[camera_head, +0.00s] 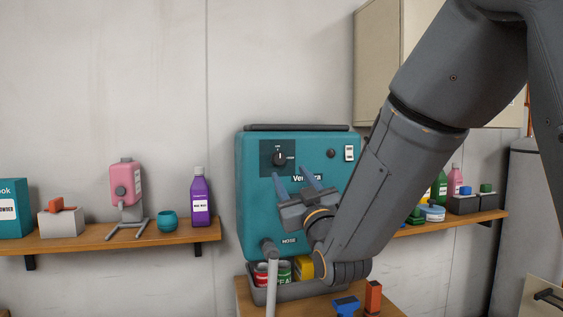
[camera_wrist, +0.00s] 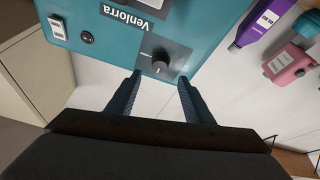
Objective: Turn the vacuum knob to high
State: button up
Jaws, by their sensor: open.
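The vacuum (camera_head: 258,205) is a teal box marked Venlorra, standing against the wall. Its black knob (camera_head: 279,158) sits on a dark panel at the upper left of its front. Small labels stand above and right of the knob, too small to read surely. The white pointer looks roughly upright, towards the upper label. My gripper (camera_head: 291,174) is open and empty, its blue fingers raised just below the knob. In the wrist view the knob (camera_wrist: 159,67) lies between the fingertips (camera_wrist: 160,76), apart from both; contact does not show.
The vacuum also has a round dark button (camera_head: 331,153) and a white switch (camera_head: 349,153). A grey bin (camera_head: 258,294) with several cans stands below. A left shelf (camera_head: 150,233) holds a pink device and purple bottle (camera_head: 200,200). A beige cabinet (camera_head: 375,60) hangs upper right.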

aim_at(280, 160)
jog(key=p+x, duration=0.3)
jog(key=x, duration=0.3)
jog(key=shift+w+a+r, duration=0.15)
jog(key=shift+w+a, duration=0.05)
jog(key=shift+w+a+r, duration=0.15)
jog(key=shift+w, duration=0.5)
jog(key=c, duration=1)
jog(key=shift+c, duration=0.2)
